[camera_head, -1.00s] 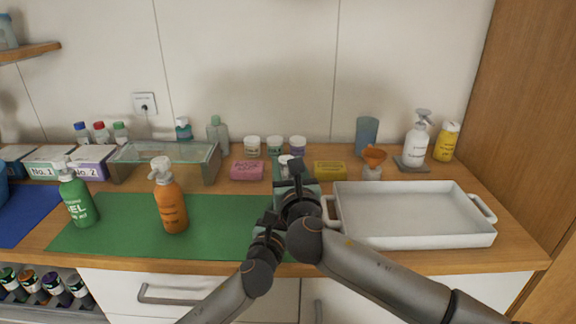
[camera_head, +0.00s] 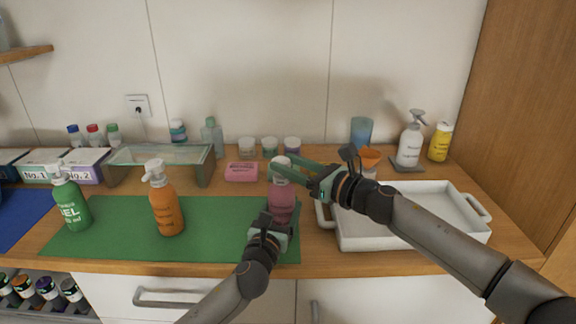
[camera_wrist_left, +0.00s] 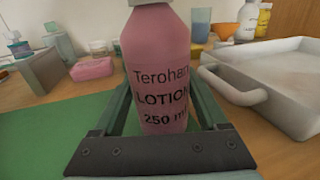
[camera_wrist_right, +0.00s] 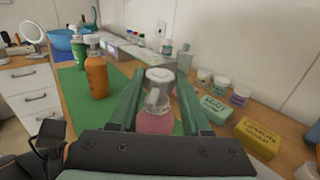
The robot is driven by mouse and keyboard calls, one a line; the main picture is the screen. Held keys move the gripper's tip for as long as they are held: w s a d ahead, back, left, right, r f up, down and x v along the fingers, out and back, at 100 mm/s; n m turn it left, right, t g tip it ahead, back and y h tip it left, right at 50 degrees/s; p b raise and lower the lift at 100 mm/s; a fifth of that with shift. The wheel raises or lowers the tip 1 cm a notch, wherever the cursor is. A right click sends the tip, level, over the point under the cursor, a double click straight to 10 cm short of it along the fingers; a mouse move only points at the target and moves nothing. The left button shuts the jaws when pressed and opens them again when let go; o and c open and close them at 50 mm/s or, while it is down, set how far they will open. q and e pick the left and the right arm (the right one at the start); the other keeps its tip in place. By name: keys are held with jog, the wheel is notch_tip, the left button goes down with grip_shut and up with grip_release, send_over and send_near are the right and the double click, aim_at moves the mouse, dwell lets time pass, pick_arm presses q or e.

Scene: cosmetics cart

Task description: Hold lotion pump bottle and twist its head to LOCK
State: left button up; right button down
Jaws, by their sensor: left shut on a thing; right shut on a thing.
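The pink lotion pump bottle (camera_head: 282,203) stands upright at the right end of the green mat (camera_head: 112,222). In the left wrist view its "LOTION" label (camera_wrist_left: 160,98) faces me between the fingers. My left gripper (camera_head: 274,222) is shut on the lower body of the bottle. My right gripper (camera_head: 290,166) comes in from the right and is shut on the white pump head (camera_head: 280,165). In the right wrist view the pump head (camera_wrist_right: 158,76) sits between the two green fingers, with the pink body below it. Part of the bottle is hidden by my grippers.
An orange pump bottle (camera_head: 167,207) and a green gel bottle (camera_head: 72,204) stand to the left on the mat. A white tray (camera_head: 415,241) lies to the right. Pink soap (camera_head: 241,172) and several jars stand behind.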

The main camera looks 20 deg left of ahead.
jog(key=shift+w+d+r+n+g+y, duration=0.1)
jog(key=shift+w+n+g+y, duration=0.1)
jog(key=shift+n+g, duration=0.25)
jog(key=shift+w+d+r+n+g+y, duration=0.15)
jog(key=shift+n+g+y, duration=0.1)
jog(key=shift+g, duration=0.4)
jog(key=shift+s+a+f+n+g, duration=0.1)
jog(key=shift+f+n+g, duration=0.1)
jog(key=shift+n+g, duration=0.15)
jog(key=shift+c, duration=1.7)
grip_release()
jog(key=shift+s, duration=0.1)
jog(key=v, duration=1.2)
jog(key=shift+f, duration=0.1)
